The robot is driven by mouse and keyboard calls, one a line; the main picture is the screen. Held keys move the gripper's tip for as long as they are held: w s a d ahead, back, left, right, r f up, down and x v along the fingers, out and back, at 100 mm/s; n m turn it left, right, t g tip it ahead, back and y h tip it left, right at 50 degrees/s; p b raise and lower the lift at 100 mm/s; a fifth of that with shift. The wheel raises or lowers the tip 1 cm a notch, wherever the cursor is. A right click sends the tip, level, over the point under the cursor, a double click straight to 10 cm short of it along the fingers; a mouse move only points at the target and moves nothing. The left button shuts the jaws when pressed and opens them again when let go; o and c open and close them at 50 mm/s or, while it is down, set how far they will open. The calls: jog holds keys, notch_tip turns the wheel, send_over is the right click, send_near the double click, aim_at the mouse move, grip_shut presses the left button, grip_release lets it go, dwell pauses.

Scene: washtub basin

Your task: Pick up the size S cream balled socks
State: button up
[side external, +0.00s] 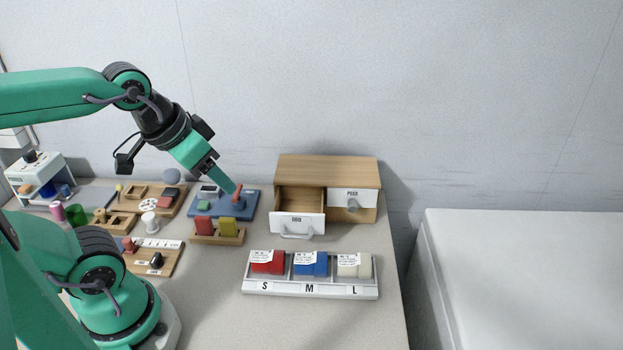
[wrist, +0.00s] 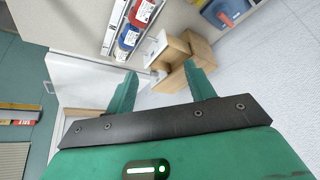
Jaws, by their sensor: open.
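The cream balled socks (side external: 347,266) sit in the right compartment, marked L, of the white tray (side external: 311,290). They carry a white paper tag whose print is too small to read. In the wrist view the cream socks (wrist: 121,53) show at the lower end of the row. My gripper (side external: 225,182) is open and empty, high up and to the left of the tray, far from the socks. In the wrist view my gripper (wrist: 160,82) shows its two fingers apart with nothing between them.
Red socks (side external: 267,263) lie in compartment S and blue socks (side external: 311,264) in M. Behind stands a wooden drawer box (side external: 328,168) with its left drawer (side external: 298,223) pulled out. A wooden block holder (side external: 217,236) and a blue board (side external: 252,203) lie left of it.

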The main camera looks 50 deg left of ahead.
jog(key=o, duration=0.3)
